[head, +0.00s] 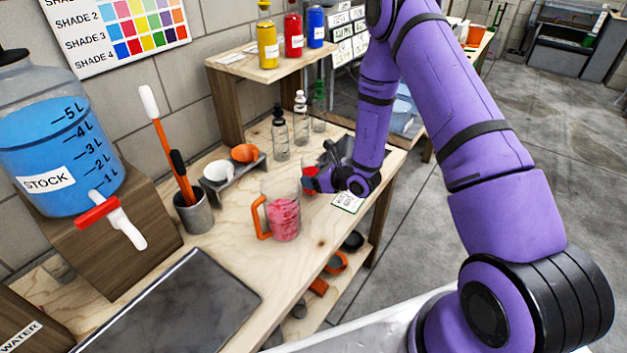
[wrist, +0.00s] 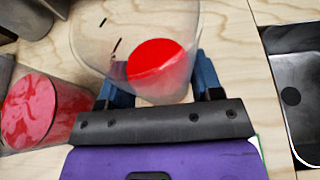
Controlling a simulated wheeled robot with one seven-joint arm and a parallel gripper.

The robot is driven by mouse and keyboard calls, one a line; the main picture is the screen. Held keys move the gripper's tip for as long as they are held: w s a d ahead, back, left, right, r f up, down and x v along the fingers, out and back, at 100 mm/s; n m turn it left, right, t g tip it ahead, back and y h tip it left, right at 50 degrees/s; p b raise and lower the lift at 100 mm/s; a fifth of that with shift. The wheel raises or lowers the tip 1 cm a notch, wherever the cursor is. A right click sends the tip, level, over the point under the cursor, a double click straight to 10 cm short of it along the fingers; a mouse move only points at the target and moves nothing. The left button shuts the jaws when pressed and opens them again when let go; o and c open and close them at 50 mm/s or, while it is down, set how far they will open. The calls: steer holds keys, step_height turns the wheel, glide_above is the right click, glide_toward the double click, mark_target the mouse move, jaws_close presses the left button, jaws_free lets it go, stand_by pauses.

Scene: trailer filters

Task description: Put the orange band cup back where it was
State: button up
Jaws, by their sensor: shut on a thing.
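My gripper (head: 314,184) is shut on a clear cup (wrist: 140,28) with a bright red liquid (wrist: 155,68) low inside it. In the wrist view the two blue fingers sit on either side of the cup. In the head view the clear cup (head: 309,171) stands upright at or just above the bench. I see no orange band on it; the fingers may hide one. A small rack (head: 236,180) behind holds an orange cup (head: 245,152) and a white cup (head: 218,170).
A clear jug (head: 284,215) with an orange handle and red contents stands just left of my gripper. Bottles (head: 280,135) stand behind. A white-labelled card (head: 348,201) lies near the bench edge. A dark tray (head: 175,305) lies front left. A metal sink (wrist: 300,95) is right in the wrist view.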

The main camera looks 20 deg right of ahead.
steer(key=shift+f, duration=0.8)
steer(key=shift+f, duration=0.1)
steer(key=o, duration=1.1)
